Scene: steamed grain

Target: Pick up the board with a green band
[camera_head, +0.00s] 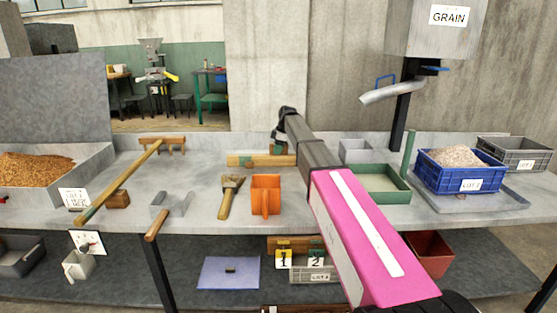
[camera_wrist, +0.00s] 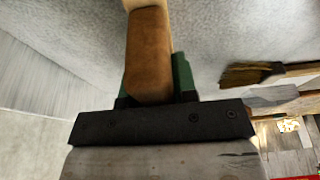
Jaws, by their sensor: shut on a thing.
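The board (camera_head: 242,160) is a tan wooden piece near the back of the bench in the head view. Green shows at its right part, by the jaws. My gripper (camera_head: 279,148) is over that right part, at the end of my arm. In the wrist view, a brown wooden piece (camera_wrist: 150,60) sits between the jaws, with green on both sides of it. My gripper is shut on it. A black bar with screws hides the lower part. I cannot tell whether the board is clear of the bench.
A brush (camera_head: 230,195) and an orange scoop (camera_head: 266,193) lie in front of the board. A long-handled rake (camera_head: 125,178) lies to the left. A green tray (camera_head: 382,186) and a blue crate of grain (camera_head: 458,178) stand to the right. The wall is close behind.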

